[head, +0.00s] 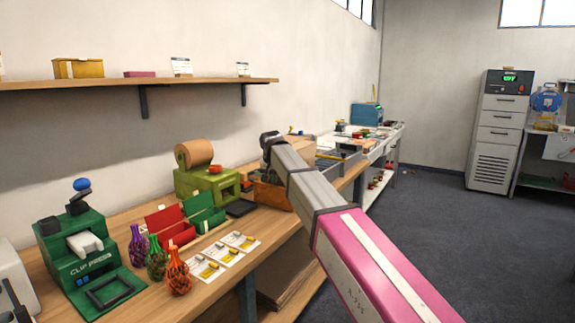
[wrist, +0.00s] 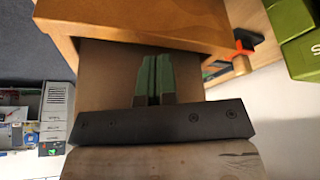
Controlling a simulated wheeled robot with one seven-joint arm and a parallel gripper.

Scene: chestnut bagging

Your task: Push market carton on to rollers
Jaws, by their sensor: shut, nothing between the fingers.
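A brown carton (head: 272,194) stands on the bench, partly hidden behind my arm. A paler cardboard surface (head: 301,149) shows just beyond my arm; I cannot tell whether it belongs to the same carton. In the wrist view, an orange-brown box edge (wrist: 140,22) and a plain brown face (wrist: 105,72) lie in front of my fingers. My gripper (wrist: 153,62) has its two green fingers together and empty; whether they touch the brown face is unclear. In the head view, my arm's end hides the fingers. A grey framed unit (head: 340,165) behind may be the rollers, but its surface is mostly hidden.
A green machine with a brown roll (head: 198,153) stands left of the carton. Red and green bins (head: 170,222), net bags (head: 177,272), picture cards (head: 208,268) and a clip press (head: 85,250) fill the nearer bench. Open floor (head: 430,215) lies to the right.

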